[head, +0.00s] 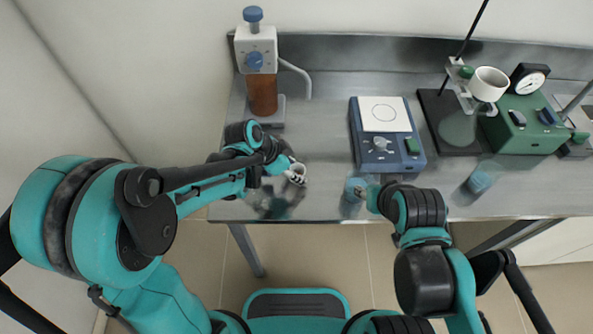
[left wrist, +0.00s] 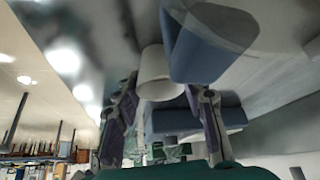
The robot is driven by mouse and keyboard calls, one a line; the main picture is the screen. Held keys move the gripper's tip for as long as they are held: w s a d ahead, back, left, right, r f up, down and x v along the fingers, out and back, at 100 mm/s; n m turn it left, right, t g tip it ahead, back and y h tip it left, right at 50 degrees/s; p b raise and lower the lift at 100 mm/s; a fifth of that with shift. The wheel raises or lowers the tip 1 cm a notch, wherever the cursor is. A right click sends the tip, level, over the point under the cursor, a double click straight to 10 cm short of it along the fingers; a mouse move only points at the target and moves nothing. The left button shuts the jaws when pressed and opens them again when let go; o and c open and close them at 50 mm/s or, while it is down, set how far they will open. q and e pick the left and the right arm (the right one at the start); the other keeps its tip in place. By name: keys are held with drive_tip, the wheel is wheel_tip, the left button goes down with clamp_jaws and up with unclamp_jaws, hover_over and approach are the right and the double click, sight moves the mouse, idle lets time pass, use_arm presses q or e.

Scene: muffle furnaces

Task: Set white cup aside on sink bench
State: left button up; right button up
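The small white cup (head: 297,174) is near the bench's front left edge in the head view. In the left wrist view the white cup (left wrist: 157,72) sits between my left fingertips. My left gripper (head: 290,170) has a finger on each side of it, tips touching or very close to its wall, and appears shut on it. I cannot tell whether the cup rests on the steel bench (head: 325,120) or hangs just above. My right gripper (head: 372,197) is at the bench's front edge beside a blue-tinted vessel (head: 353,189); its fingers are not clear.
A bottle dispenser (head: 262,92) stands at the back left. A blue hotplate (head: 412,158) is at centre. Another blue vessel (head: 480,182) is at front right. Bare steel lies between dispenser and hotplate.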

use_arm(q)
drive_tip(key=o, duration=0.3)
drive_tip(key=shift+o, duration=0.2)
drive_tip(key=shift+r, duration=0.15)
drive_tip(key=p+v, duration=0.5)
drive_tip(key=v, duration=0.6)
drive_tip(key=s+a+r+n+t+y, duration=0.2)
drive_tip(key=s+a+n, duration=0.3)
drive_tip(key=a+n, duration=0.1)
drive_tip(key=s+a+r+n+t+y, duration=0.3)
drive_tip(key=s+a+n, duration=0.2)
drive_tip(key=a+n, duration=0.2)
drive_tip(key=shift+r+y, duration=0.25)
drive_tip(key=shift+y, duration=0.05)
